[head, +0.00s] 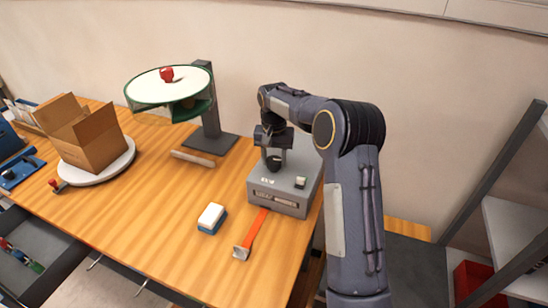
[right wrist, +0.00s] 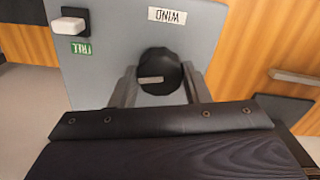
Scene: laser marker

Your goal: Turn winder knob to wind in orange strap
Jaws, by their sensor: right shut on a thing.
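The winder is a grey box (head: 262,198) near the right end of the wooden table. Its black knob (right wrist: 160,72) is on the top face, beside a label reading WIND. My right gripper (right wrist: 158,88) reaches down over the box from above, its two fingers on either side of the knob and shut on it. The knob also shows in the head view (head: 273,163) under the gripper. The orange strap (head: 254,228) comes out of the box's front slot and lies on the table, with a metal end piece (head: 241,253). My left gripper is not in view.
A white switch (right wrist: 68,26) with a green FREE label (right wrist: 82,48) sits on the box top. A white and blue block (head: 211,218) lies left of the strap. A round-topped stand (head: 168,88) and a cardboard box (head: 92,140) stand farther left.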

